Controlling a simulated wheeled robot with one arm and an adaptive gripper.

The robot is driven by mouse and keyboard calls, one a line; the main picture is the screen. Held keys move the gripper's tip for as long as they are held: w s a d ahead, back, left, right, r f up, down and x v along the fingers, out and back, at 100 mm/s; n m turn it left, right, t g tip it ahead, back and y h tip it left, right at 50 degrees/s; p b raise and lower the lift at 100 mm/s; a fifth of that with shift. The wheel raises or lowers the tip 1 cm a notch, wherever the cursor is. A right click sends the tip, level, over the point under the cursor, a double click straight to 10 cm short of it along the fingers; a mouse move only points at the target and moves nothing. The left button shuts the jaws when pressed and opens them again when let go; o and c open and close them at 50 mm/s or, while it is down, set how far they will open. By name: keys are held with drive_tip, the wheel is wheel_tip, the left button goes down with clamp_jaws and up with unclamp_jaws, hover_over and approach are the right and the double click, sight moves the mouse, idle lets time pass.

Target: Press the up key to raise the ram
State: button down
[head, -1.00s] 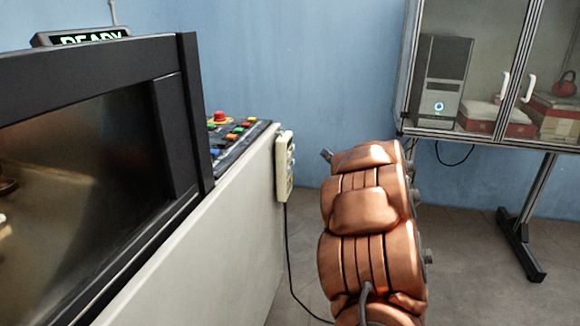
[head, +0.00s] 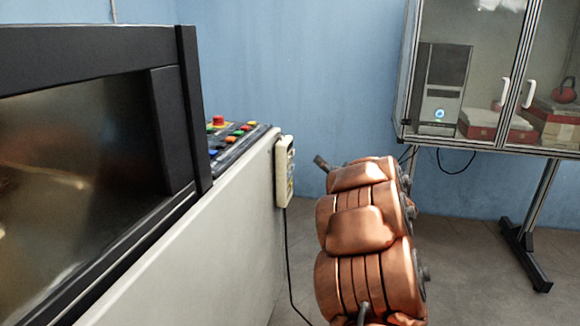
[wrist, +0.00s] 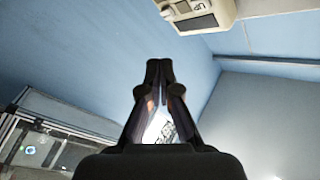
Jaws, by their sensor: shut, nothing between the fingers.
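A beige control pendant (head: 285,172) with small keys hangs on the right end of the machine's side panel, a cable running down from it. Its lower part also shows at the top of the wrist view (wrist: 200,17), with a dark patch and light keys. I cannot tell which key is the up key. My gripper (wrist: 159,68) is shut and empty, its fingertips below the pendant in that picture and apart from it. In the head view my copper arm stands right of the pendant and the gripper is mostly hidden. The ram cannot be made out.
The machine (head: 190,255) with a dark window fills the left. A button panel (head: 232,137) with a red mushroom button sits on top of it. A glass cabinet (head: 400,125) on metal legs stands at the right, near the blue wall. Some floor is clear between them.

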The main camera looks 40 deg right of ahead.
sight(289, 159)
drive_tip(key=shift+w+a+b, duration=0.35)
drive_tip(key=shift+w+a, duration=0.2)
drive_tip(key=shift+w, duration=0.25)
drive_tip(key=shift+w+a+b, duration=0.3)
drive_tip(key=shift+w+a, duration=0.25)
drive_tip(key=shift+w, duration=0.3)
drive_tip(key=shift+w+a+b, duration=0.35)
drive_tip(key=shift+w+a, duration=0.2)
drive_tip(key=shift+w, duration=0.25)
drive_tip(key=shift+w+a, duration=0.1)
drive_tip(key=shift+w+a+p, duration=0.15)
drive_tip(key=shift+w+p, duration=0.1)
drive_tip(key=shift+p, duration=0.3)
